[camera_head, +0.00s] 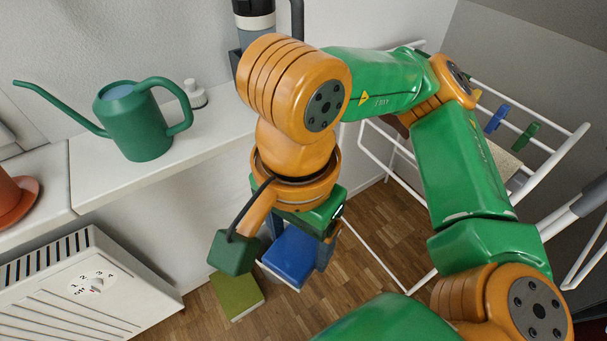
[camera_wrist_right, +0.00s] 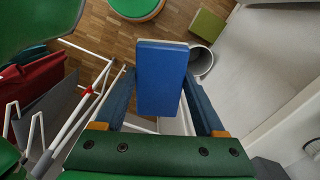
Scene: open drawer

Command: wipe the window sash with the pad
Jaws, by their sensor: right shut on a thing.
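My right gripper (camera_head: 300,250) is shut on the blue pad (camera_head: 288,258), which hangs below the wrist, over the floor and in front of the white sill. In the right wrist view the pad (camera_wrist_right: 160,78) lies between the two fingers of the right gripper (camera_wrist_right: 160,90), its broad blue face showing. A pale frame edge (camera_head: 14,125) shows at the far left of the head view; I cannot tell whether it belongs to the window sash. No other part of a sash is clear. My left gripper is not in view.
A green watering can (camera_head: 138,122) and a small white knob-like object (camera_head: 194,94) stand on the sill (camera_head: 105,182). A terracotta pot (camera_head: 15,198) is at left, above a white heater (camera_head: 90,290). An olive box (camera_head: 237,296) is below. A drying rack (camera_head: 560,145) stands right.

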